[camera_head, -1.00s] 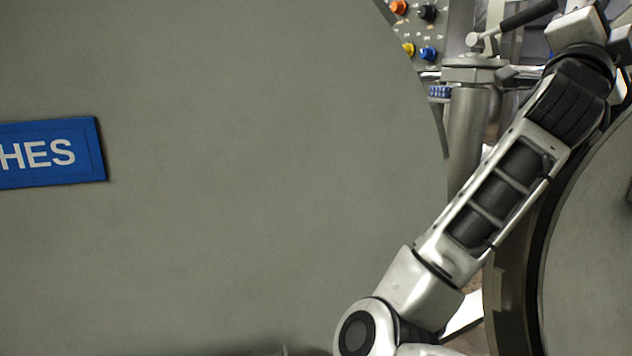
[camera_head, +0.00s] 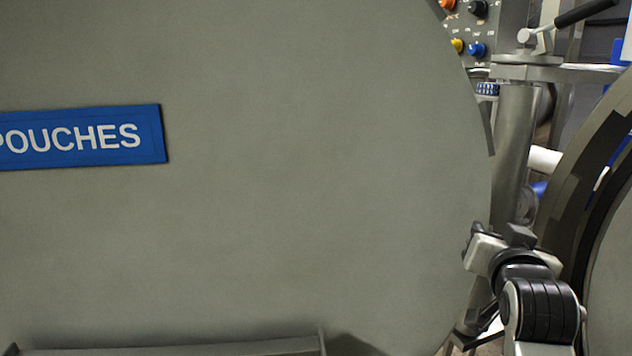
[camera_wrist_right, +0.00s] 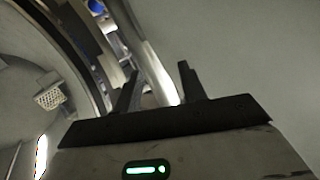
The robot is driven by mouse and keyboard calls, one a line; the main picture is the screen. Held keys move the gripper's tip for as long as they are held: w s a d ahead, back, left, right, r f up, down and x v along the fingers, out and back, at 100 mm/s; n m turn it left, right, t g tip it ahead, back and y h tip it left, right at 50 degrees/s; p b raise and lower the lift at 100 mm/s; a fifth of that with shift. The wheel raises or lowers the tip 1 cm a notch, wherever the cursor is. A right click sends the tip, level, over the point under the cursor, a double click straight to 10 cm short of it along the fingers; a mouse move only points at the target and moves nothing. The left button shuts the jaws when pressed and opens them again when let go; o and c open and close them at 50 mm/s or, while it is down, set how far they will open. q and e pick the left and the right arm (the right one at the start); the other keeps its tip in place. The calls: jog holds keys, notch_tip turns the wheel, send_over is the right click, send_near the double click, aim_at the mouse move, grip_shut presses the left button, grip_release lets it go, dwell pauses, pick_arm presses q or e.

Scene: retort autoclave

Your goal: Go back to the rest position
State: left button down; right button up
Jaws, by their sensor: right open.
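My right arm reaches up from the lower right in the head view. Its gripper (camera_head: 468,338) is low, by the right edge of the large grey door, and is small and partly hidden by the wrist. In the right wrist view the two dark fingers of the right gripper (camera_wrist_right: 158,88) stand apart with nothing between them. My left gripper is not in view.
A large grey round door (camera_head: 300,230) with a blue POUCHES sign (camera_head: 85,137) fills the left and middle. A steel post (camera_head: 513,150) with a black-handled lever (camera_head: 585,13), a button panel (camera_head: 470,25) and another round rim (camera_head: 590,170) stand at right.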

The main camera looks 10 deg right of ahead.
jog(key=s+a+f+n+g+y, duration=0.2)
jog(key=s+a+f+n, duration=0.15)
jog(key=f, duration=0.55)
jog(key=s+a+f+n+g+y, duration=0.25)
jog(key=s+a+f, duration=0.25)
jog(key=f, duration=0.3)
jog(key=s+a+f+n+g+y, duration=0.2)
jog(key=s+a+f+g, duration=0.15)
jog(key=s+f, duration=0.35)
jog(key=s+a+f+n+g+y, duration=0.1)
jog(key=s+a+f+g, duration=0.25)
jog(key=s, duration=0.55)
pick_arm(q)
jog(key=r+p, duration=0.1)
jog(key=p, duration=0.2)
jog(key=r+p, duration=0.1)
jog(key=p, duration=0.2)
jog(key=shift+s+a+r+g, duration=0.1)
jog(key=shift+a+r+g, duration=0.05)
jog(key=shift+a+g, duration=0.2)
pick_arm(e)
jog(key=w+a+r+t+y, duration=0.2)
jog(key=w+a+t+y, duration=0.1)
jog(key=w+a+t, duration=0.3)
jog(key=shift+w+a+n+t, duration=0.15)
jog(key=shift+a+n+t, duration=0.25)
jog(key=shift+t, duration=0.25)
jog(key=shift+y, duration=0.25)
